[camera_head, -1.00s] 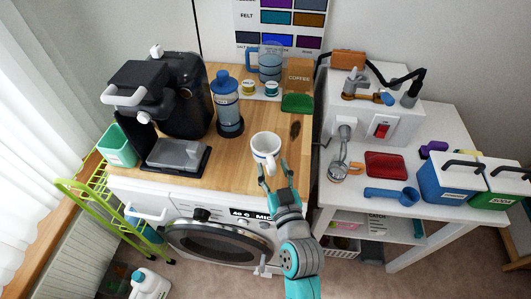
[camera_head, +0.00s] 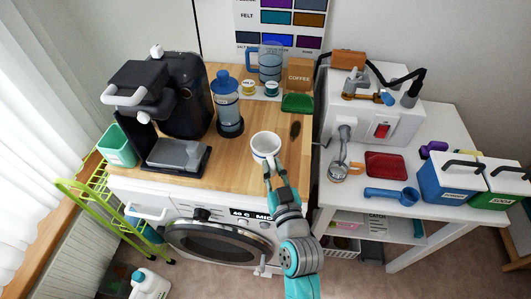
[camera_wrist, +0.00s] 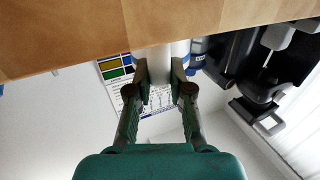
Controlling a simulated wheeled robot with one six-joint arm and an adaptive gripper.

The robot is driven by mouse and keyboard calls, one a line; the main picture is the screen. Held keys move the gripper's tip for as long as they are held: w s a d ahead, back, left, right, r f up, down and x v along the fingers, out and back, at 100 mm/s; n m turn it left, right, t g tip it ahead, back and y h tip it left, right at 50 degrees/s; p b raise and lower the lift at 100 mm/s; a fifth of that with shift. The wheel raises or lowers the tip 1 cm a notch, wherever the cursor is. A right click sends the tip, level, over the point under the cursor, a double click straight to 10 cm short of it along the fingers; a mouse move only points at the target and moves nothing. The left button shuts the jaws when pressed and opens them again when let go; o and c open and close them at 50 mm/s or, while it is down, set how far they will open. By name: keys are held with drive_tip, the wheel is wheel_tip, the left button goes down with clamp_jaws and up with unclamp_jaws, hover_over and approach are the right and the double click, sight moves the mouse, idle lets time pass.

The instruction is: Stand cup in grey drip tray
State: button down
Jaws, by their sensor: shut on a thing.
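The white cup (camera_head: 265,146) stands upright near the front right of the wooden counter, its open top facing up. My gripper (camera_head: 273,172) is at the cup's front side, shut on a part of it, most likely the handle. In the wrist view my gripper's fingers (camera_wrist: 159,88) close on a pale part of the cup (camera_wrist: 160,62); the rest of the cup is partly hidden by the counter wood. The grey drip tray (camera_head: 176,155) sits at the foot of the black coffee machine (camera_head: 185,95), left of the cup, and is empty.
A blue-lidded bottle (camera_head: 228,108) stands between the machine and the cup, farther back. A dark brown item (camera_head: 295,129) lies right of the cup. Coffee bag (camera_head: 298,76), small tubs and a jug line the back. Bare wood (camera_head: 225,165) lies between cup and tray.

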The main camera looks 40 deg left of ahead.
drive_tip(key=shift+r, duration=0.15)
drive_tip(key=shift+r, duration=2.35)
drive_tip(key=shift+w+d, duration=0.1)
